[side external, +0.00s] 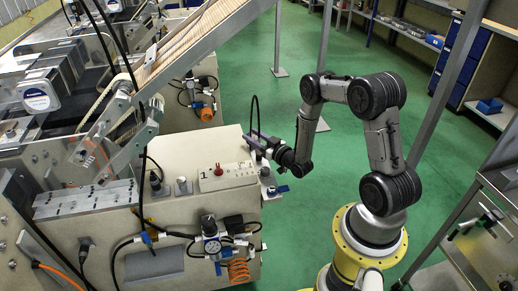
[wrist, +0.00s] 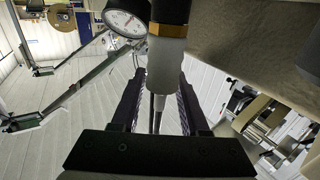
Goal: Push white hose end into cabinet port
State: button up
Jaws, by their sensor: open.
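In the wrist view, a pale white cylindrical piece (wrist: 166,62), which looks like the hose end, lies in line with a brass-coloured collar (wrist: 168,30) and a dark part above it. A thin dark line runs from it down between the fingers. I cannot tell how deeply the white piece sits in the collar. My gripper (wrist: 160,85) is open, with one dark finger on each side of the white piece. In the side view, my gripper (side external: 257,143) is at the right edge of the beige cabinet (side external: 215,225); the white piece is too small to make out there.
A round gauge (wrist: 125,20) stands close left of the collar in the wrist view. In the side view, a black hose (side external: 254,108) loops above my gripper. A red-buttoned switch box (side external: 228,177) is on the cabinet top. Green floor (side external: 300,235) is free right of the cabinet.

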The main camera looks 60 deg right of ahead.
jog(key=shift+c, duration=0.2)
grip_shut()
dwell(0.3)
jog(key=s+a+r, duration=0.6)
jog(key=s+r, duration=0.6)
jog(key=r, duration=0.1)
jog(key=a+f+n+y, duration=0.4)
jog(key=a+n+y, duration=0.2)
jog(key=y, duration=0.3)
jog(key=shift+a, duration=0.75)
